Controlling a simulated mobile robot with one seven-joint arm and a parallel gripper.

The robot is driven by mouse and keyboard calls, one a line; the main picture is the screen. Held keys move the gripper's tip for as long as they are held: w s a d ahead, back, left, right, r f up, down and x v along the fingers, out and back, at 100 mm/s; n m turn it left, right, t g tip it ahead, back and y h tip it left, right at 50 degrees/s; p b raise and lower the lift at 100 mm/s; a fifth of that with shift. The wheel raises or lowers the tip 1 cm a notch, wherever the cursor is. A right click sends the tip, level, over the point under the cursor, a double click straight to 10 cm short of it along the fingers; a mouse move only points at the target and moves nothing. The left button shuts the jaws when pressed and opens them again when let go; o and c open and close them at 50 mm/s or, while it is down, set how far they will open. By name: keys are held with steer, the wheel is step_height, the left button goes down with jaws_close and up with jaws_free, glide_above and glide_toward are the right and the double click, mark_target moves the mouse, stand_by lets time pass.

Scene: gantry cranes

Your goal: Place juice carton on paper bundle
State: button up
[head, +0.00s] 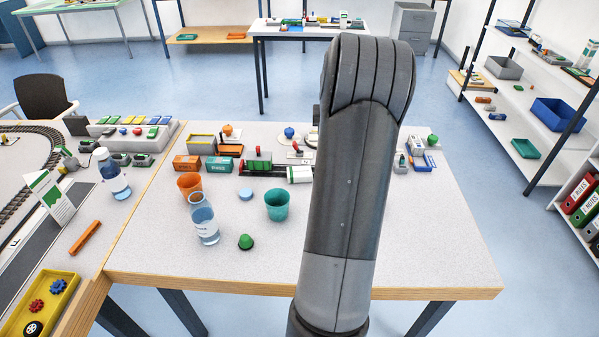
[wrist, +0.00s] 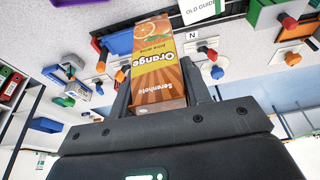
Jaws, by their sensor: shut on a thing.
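The juice carton (wrist: 157,62) is an orange box marked "Orange" in the wrist view. My gripper (wrist: 160,88) is shut on it, with one finger on each side. The carton appears held above the table. A white item lettered "OLD GUIDE" (wrist: 203,8) shows at the top edge of the wrist view, beyond the carton; it is cut off, and I cannot tell for sure that it is the paper bundle. In the head view my arm hides the gripper and the carton, and I make out no paper bundle there.
On the table (head: 420,240) stand a clear bottle (head: 204,222), a teal cup (head: 277,206), an orange cup (head: 190,184) and a green knob-like piece (head: 246,242). Model cranes and containers (head: 219,164) line the back. The right front of the table is clear.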

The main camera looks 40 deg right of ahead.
steer(key=shift+s+d, duration=0.2)
steer(key=shift+d, duration=0.1)
steer(key=shift+w+a+f, duration=0.1)
steer(key=shift+w+f, duration=0.1)
steer(key=shift+w, duration=0.05)
steer(key=shift+w+a+f, duration=0.65)
steer(key=shift+w+f, duration=1)
steer(key=shift+f, duration=0.1)
steer(key=shift+w+a+f, duration=0.65)
steer(key=shift+w+f, duration=1.05)
steer(key=shift+f, duration=0.05)
steer(key=shift+w+a+f, duration=0.65)
steer(key=shift+w+f, duration=1)
steer(key=shift+f, duration=0.1)
steer(key=shift+f, duration=0.15)
steer(key=o, duration=1.1)
